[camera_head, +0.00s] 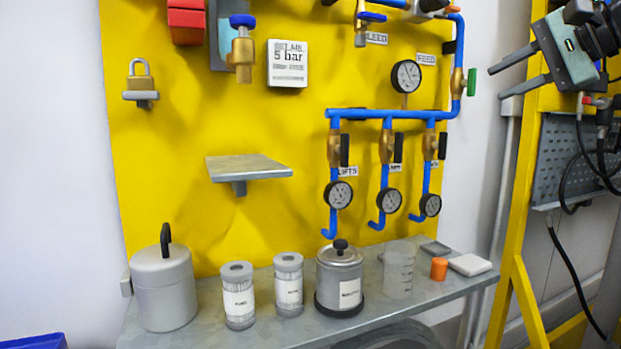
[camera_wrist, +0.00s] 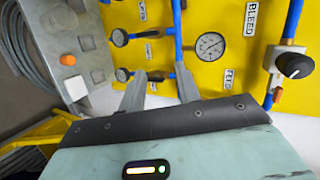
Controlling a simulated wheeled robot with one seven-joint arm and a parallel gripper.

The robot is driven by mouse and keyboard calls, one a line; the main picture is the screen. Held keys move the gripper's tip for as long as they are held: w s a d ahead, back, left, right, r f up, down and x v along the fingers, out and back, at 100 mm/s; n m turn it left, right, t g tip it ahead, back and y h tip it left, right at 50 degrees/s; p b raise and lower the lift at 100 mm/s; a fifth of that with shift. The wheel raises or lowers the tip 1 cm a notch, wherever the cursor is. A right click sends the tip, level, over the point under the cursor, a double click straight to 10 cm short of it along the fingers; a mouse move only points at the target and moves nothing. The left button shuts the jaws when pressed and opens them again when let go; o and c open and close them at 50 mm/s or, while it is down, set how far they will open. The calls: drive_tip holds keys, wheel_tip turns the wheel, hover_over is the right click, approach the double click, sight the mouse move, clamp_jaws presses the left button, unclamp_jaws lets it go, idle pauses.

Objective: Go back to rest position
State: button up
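My gripper (camera_head: 496,84) is at the upper right of the head view, in front of the yellow frame post and to the right of the yellow panel. Its two grey fingers point left and stand apart, with nothing between them. In the wrist view my gripper (camera_wrist: 160,80) also shows both fingers spread and empty, with the panel beyond them. The fingers appear clear of the pipes and gauges. The task names no object to handle.
The yellow panel (camera_head: 290,185) carries blue pipes (camera_head: 390,114), gauges (camera_head: 406,76) and valves. A grey bench (camera_head: 390,312) holds a lidded pot (camera_head: 163,292), filter cartridges (camera_head: 238,300), a steel canister (camera_head: 339,270) and an orange cap (camera_head: 439,268). A small shelf (camera_head: 248,168) is empty.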

drive_tip(key=s+a+f+n+g+h, duration=0.1)
drive_tip(key=s+a+f+n+g, duration=0.3)
drive_tip(key=a+f, duration=0.65)
drive_tip(key=s+a+f+n+g+h, duration=0.1)
drive_tip(key=s+a+f+n+g, duration=0.3)
drive_tip(key=a+f, duration=0.65)
drive_tip(key=s+f+n+g+h, duration=0.4)
drive_tip(key=s+f+n, duration=0.6)
drive_tip(key=s+f, duration=1)
wheel_tip(320, 180, up, 15)
drive_tip(key=s+t+p, duration=0.1)
drive_tip(key=p, duration=1.4)
drive_tip(key=shift+a+r+n+h, duration=0.2)
drive_tip(key=shift+a+n+h, duration=0.1)
drive_tip(key=shift+h, duration=0.1)
